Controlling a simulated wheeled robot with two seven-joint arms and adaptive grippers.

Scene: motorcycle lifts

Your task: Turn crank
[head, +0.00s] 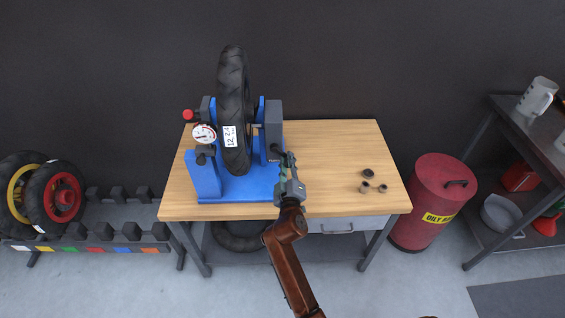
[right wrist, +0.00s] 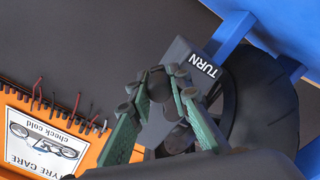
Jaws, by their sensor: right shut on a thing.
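A blue tyre stand (head: 235,187) on the wooden bench holds an upright black tyre (head: 233,90) with a white label. A grey box (head: 274,115) is on the stand's right side; in the right wrist view the box (right wrist: 184,50) carries the word TURN. The dark crank (head: 275,149) is at the front of this box, mostly covered by my gripper. My right gripper (head: 284,162) is shut on the crank's handle. In the right wrist view its green fingers are around the dark handle (right wrist: 166,108). My left gripper is not in view.
A dial gauge (head: 204,134) and a red knob (head: 188,115) are left of the tyre. Several small round parts (head: 367,187) lie on the bench's (head: 335,150) right side, otherwise clear. A red oily-rag bin (head: 432,200) stands right of the bench.

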